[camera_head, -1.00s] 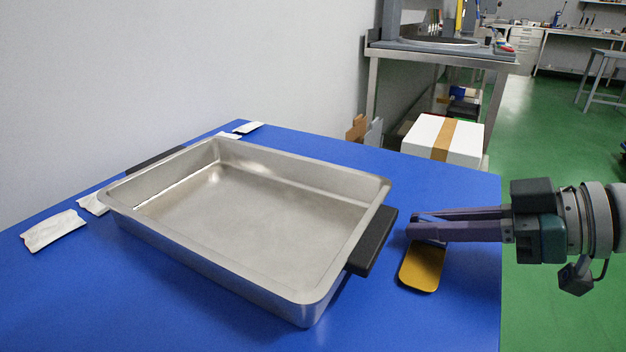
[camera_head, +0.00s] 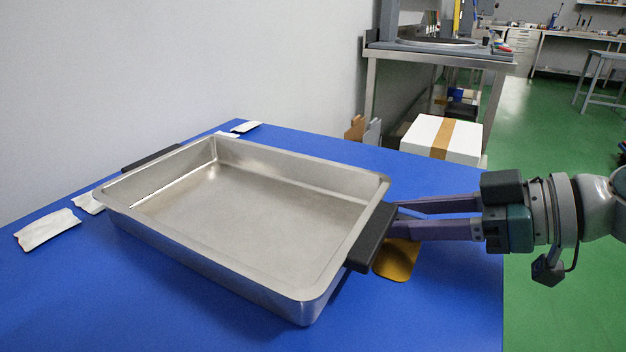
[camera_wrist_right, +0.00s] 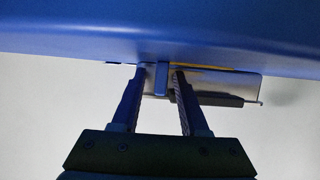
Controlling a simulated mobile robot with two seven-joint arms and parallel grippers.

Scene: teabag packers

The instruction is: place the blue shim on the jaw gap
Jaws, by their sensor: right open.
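My right gripper (camera_head: 396,219) reaches in from the right, fingers apart, its tips beside the tray's right black handle (camera_head: 371,238). In the right wrist view, a small blue upright piece (camera_wrist_right: 161,78) shows between the open fingers. It may be the blue shim; I cannot tell whether it touches them. A mustard-yellow pad (camera_head: 397,262) shows below the fingers, partly behind the handle. I cannot make out a jaw gap. My left gripper is out of view.
A large empty metal tray (camera_head: 239,208) fills the middle of the blue table (camera_head: 430,315). White packets (camera_head: 47,229) lie to its left and behind it. A taped white box (camera_head: 442,139) stands beyond the table. The front right tabletop is clear.

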